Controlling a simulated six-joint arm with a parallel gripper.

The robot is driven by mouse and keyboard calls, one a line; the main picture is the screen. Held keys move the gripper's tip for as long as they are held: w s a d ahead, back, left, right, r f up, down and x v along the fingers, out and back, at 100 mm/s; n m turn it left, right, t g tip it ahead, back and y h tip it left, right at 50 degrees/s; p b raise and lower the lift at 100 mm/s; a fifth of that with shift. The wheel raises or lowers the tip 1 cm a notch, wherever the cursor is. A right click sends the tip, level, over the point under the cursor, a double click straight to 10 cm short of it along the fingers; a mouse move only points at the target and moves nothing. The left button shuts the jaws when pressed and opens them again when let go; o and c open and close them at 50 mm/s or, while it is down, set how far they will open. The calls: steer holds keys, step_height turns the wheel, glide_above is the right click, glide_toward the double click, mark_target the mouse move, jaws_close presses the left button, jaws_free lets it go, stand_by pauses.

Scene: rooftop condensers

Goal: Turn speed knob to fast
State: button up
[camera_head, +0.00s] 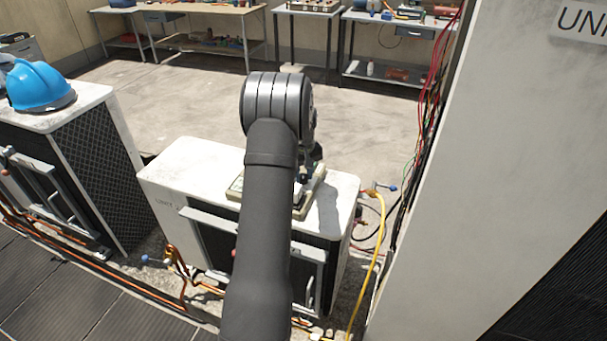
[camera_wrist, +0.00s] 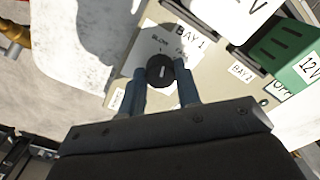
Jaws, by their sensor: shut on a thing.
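The speed knob (camera_wrist: 161,71) is a round black dial with a pale pointer mark, in the wrist view. It sits on a beige panel (camera_wrist: 207,75) with a white label around it; words above it look like "SLOW" and "FAST", with "BAY 1" beyond. My gripper (camera_wrist: 161,78) has its two blue-grey fingers on either side of the knob and is shut on it. The pointer's exact setting is too small to tell. In the head view the panel (camera_head: 236,187) lies on top of a white condenser unit, and my arm hides the knob and fingers.
A green 12V block (camera_wrist: 285,50) and a "BAY 2" label stand right of the knob. The white condenser top (camera_head: 185,160) has bare room at left. Another unit with a blue helmet (camera_head: 38,86) stands left. A yellow hose (camera_head: 380,235) and a tall cabinet (camera_head: 500,150) are right.

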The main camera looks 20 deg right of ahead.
steer(key=m, duration=0.5)
steer(key=shift+m, duration=2.3)
steer(key=o, duration=1)
step_height(320, 180, up, 18)
steer(key=shift+f, duration=0.25)
